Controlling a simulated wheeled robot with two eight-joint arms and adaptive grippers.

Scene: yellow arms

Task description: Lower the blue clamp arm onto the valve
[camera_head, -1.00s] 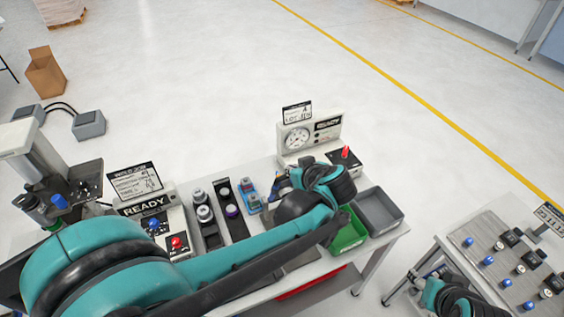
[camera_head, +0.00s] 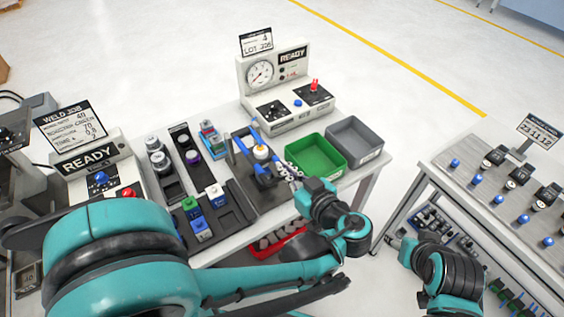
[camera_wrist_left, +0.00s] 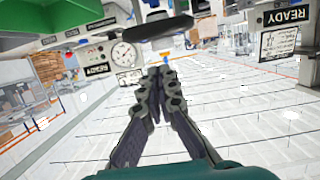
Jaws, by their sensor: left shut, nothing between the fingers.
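My left gripper (camera_head: 289,172) is shut and empty, just right of the fixture. Its closed fingers (camera_wrist_left: 160,75) also show in the wrist view, under a dark rounded part that I cannot identify. My right gripper (camera_head: 394,243) is small and far right of the fixture; its fingers are unclear.
A green bin (camera_head: 316,174) and a grey bin (camera_head: 373,155) stand right of the fixture. A gauge box (camera_head: 260,73) stands behind it. Dark trays (camera_head: 240,197) with several parts lie to the left. A second table (camera_head: 430,165) stands at the right.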

